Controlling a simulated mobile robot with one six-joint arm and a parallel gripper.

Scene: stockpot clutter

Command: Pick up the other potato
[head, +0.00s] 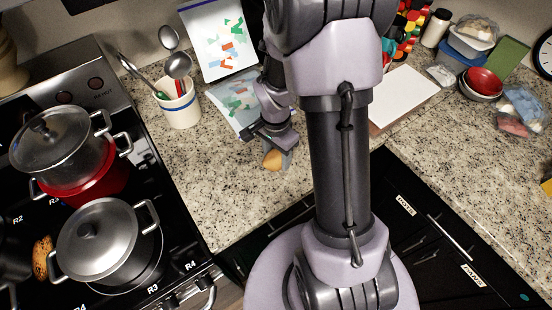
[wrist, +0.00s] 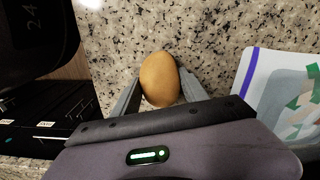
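A yellow-brown potato (head: 272,159) is at the counter near its front edge, below my gripper (head: 279,150). In the wrist view the potato (wrist: 160,78) shows between the two grey fingers of my gripper (wrist: 161,84). One finger is close along each side of it. I cannot tell whether both fingers press on it or a small gap is left. I also cannot tell whether it rests on the counter. A brown, dark-speckled lump (head: 42,258) lies on the stove at the left; I cannot tell what it is.
A lidded grey pot (head: 97,240) and a red pot (head: 90,180) with a lidded pot on it stand on the stove. A utensil crock (head: 180,105) stands behind my gripper. A white board (head: 403,97) and bowls (head: 482,82) are at right. The counter near the potato is bare.

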